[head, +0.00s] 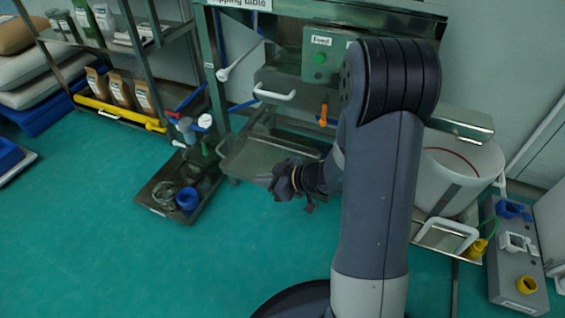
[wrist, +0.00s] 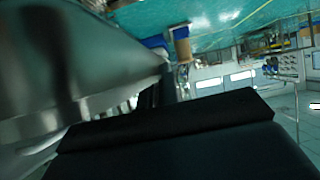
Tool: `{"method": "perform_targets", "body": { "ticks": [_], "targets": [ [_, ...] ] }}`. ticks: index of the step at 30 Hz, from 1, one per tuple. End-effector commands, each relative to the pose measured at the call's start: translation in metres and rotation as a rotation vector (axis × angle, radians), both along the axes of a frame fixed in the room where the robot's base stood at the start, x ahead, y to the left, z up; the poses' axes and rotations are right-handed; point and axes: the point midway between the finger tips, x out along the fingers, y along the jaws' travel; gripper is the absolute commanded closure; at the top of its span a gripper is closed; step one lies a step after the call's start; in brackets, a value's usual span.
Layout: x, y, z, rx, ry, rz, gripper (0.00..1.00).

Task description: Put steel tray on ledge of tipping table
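The tipping table (head: 238,3) is a green metal frame at the top of the head view, with its name on a label. A shallow steel tray (head: 245,158) is low at its front, in front of the hopper-like steel parts. My gripper (head: 270,181) is at the tray's near edge, fingers pointing left. They overlap the edge in the picture; I cannot tell whether they clasp it. In the wrist view a large blurred metal surface (wrist: 100,60) fills the left, close to a black gripper part (wrist: 180,140). My arm hides part of the table; the ledge is not clearly distinguishable.
A floor tray (head: 160,208) holds a coil and a blue ring (head: 187,198), left of my gripper. A white bucket (head: 450,175) stands right of my arm, near a grey box (head: 515,260). A shelf rack (head: 85,40) is at upper left. The green floor in front is clear.

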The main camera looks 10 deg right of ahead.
Motion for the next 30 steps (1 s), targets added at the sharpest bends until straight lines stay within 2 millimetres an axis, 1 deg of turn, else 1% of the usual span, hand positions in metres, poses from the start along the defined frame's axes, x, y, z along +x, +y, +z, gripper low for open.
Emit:
{"method": "perform_targets", "body": {
  "ticks": [1,6,12,15,18,26,30],
  "targets": [
    [0.013,-0.01,0.002,-0.001,-0.004,-0.003,1.0],
    [0.048,-0.035,0.001,-0.001,-0.004,-0.001,1.0],
    [0.084,-0.061,0.0,0.0,-0.004,0.0,1.0],
    [0.099,-0.072,0.0,-0.001,-0.003,-0.002,1.0],
    [0.098,-0.071,-0.02,0.002,0.004,0.0,1.0],
    [0.098,-0.071,-0.038,0.001,-0.001,0.0,1.0],
    [0.097,-0.071,-0.06,0.002,0.002,0.001,1.0]
  ]
}}
